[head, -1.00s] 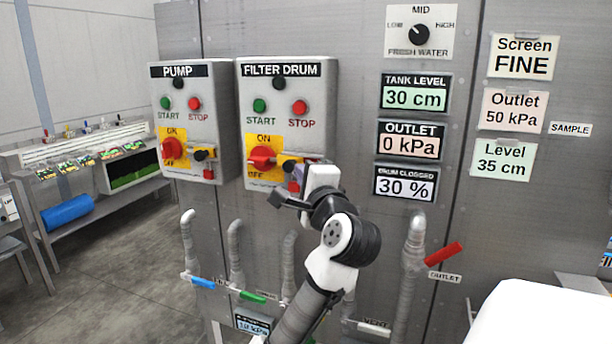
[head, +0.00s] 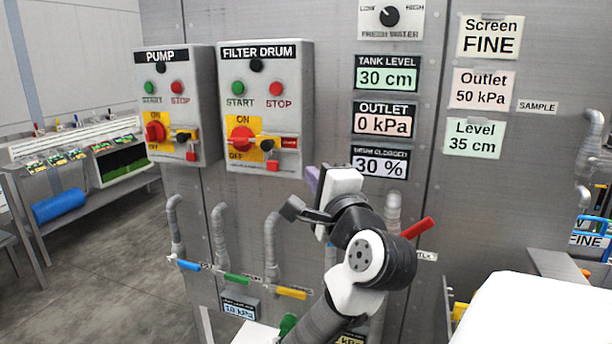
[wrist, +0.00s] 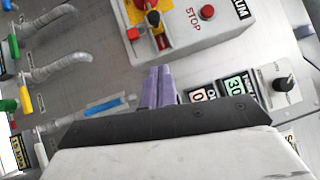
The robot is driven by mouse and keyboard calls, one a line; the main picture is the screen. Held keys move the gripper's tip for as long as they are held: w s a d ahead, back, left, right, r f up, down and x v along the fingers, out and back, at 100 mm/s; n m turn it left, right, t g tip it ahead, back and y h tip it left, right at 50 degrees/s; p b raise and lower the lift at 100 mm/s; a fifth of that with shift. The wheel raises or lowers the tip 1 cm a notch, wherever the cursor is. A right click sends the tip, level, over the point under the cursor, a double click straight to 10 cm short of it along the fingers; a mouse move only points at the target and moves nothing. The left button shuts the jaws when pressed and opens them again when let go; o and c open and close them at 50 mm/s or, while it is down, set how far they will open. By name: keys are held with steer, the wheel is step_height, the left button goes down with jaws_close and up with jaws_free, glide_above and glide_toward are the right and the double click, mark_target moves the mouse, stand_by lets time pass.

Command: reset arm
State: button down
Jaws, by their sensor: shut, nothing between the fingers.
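My gripper (head: 312,178) is in front of the grey panel wall, just below and right of the filter drum box (head: 300,110). Its purple fingers show together at the centre of the wrist view (wrist: 158,88), shut and empty. No contact with the box or wall is visible. The filter drum's red rotary switch (head: 241,138) sits on a yellow plate, with a small red padlock-like piece (head: 272,165) below right of it. My forearm hides part of the lower panel.
The pump box (head: 180,105) is left of the filter drum box. Pipes with blue (head: 188,265), green (head: 237,279), yellow (head: 292,293) and red (head: 417,228) valve handles stick out below. A white surface (head: 540,315) is at front right. Open floor lies left.

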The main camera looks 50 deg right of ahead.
steer(key=shift+s+a+f, duration=0.1)
steer(key=shift+s+a, duration=0.05)
steer(key=shift+s, duration=0.1)
stand_by(0.4)
